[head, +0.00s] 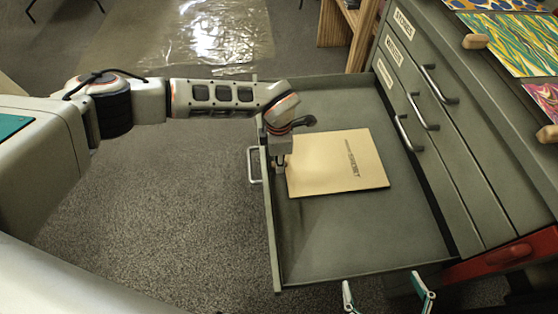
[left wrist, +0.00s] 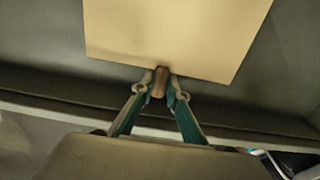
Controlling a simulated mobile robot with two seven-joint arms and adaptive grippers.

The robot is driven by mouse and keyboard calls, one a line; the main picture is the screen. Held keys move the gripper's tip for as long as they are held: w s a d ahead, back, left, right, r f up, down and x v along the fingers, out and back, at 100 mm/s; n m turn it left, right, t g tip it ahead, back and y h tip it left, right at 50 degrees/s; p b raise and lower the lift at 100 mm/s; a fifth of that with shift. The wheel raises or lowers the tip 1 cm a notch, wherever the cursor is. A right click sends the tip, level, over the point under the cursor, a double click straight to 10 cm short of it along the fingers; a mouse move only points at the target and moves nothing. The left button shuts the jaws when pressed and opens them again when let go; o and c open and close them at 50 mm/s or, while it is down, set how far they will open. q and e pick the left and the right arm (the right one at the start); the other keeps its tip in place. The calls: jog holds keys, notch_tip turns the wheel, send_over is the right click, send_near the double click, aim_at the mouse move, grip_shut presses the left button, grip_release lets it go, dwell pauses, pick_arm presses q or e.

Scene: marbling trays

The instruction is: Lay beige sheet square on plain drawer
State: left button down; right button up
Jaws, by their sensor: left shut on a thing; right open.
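The beige sheet (head: 325,175), with dark print on it, is over the far part of the open grey drawer (head: 350,245). It is turned a little relative to the drawer sides. I cannot tell whether it touches the drawer floor. My left gripper (head: 280,166) is at the sheet's left edge, just inside the drawer front. In the left wrist view it is shut on a small brown wooden grip (left wrist: 160,82) at the edge of the sheet (left wrist: 175,35). My right gripper (head: 388,292) is open and empty by the drawer's near side.
The grey cabinet (head: 480,150) stands at the right, with shut, labelled drawers above the open one. Patterned sheets (head: 515,40) and wooden grips (head: 475,41) lie on its top. A red drawer (head: 505,256) is low at right. The near part of the open drawer is bare.

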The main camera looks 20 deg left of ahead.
pick_arm(q)
jog(key=shift+s+a+f, duration=0.2)
jog(key=shift+f, duration=0.3)
pick_arm(e)
jog(key=shift+s+f, duration=0.1)
jog(key=shift+f, duration=0.05)
pick_arm(q)
jog(key=c, duration=1.9)
grip_release()
jog(key=shift+f, duration=0.1)
pick_arm(e)
jog(key=shift+s+f, duration=0.15)
jog(key=shift+s, duration=0.15)
pick_arm(q)
jog(key=o, duration=0.7)
jog(key=shift+w+d+r, duration=0.1)
jog(key=shift+r, duration=0.15)
